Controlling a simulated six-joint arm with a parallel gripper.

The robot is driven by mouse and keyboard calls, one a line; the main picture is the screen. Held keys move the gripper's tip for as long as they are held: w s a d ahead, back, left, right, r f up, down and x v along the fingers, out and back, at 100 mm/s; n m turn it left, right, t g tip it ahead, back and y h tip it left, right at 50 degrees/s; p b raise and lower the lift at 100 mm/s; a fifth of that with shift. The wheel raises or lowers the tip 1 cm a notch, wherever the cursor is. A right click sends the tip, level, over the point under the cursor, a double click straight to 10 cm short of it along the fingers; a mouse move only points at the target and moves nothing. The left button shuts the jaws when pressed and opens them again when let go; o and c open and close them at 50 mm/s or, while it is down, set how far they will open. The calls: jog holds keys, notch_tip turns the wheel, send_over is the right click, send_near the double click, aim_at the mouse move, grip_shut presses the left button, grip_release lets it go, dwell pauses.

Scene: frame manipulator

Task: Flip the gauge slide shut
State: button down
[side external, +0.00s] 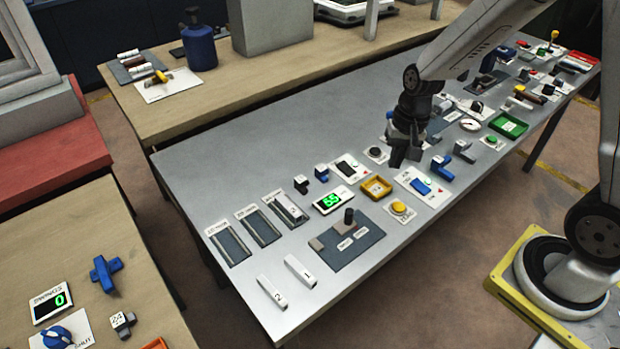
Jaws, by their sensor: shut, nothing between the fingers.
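I cannot tell for sure which part is the gauge slide. A dark plate (352,253) on the grey table bears an upright black knob (348,215) near its far edge, a grey block at its left and two small labels too small to read surely. A white panel (433,198) with a blue slider or switch (420,186) lies to its right. A green-lit display (332,200) lies just behind the dark plate. My gripper (404,158) points down, shut and empty, above the table behind the blue-slider panel, apart from the knob.
A yellow tray (376,187), a yellow button (399,208) and a blue-handled part (440,167) lie near my gripper. Two white numbered blocks (300,271) lie at the front. Dark slotted panels (229,244) line the left. The table's far-left surface (215,180) is clear.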

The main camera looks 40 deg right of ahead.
aim_at(338, 226)
jog(key=w+d+f+m+g+y, duration=0.1)
jog(key=w+d+f+m+y, duration=0.2)
jog(key=w+m, duration=0.3)
jog(key=shift+w+f+m, duration=0.15)
jog(key=shift+f+m, duration=0.75)
jog(key=shift+m, duration=0.1)
jog(key=shift+f, duration=0.1)
jog(key=x, duration=0.9)
jog(key=shift+f, duration=0.4)
jog(key=shift+s+a, duration=0.2)
jog(key=shift+a, duration=0.35)
jog(key=shift+s+a, duration=0.15)
jog(key=shift+a, duration=0.4)
jog(key=shift+s+a, duration=0.15)
jog(key=shift+a, duration=0.75)
jog(key=shift+a, duration=2.95)
jog(key=shift+d, duration=0.15)
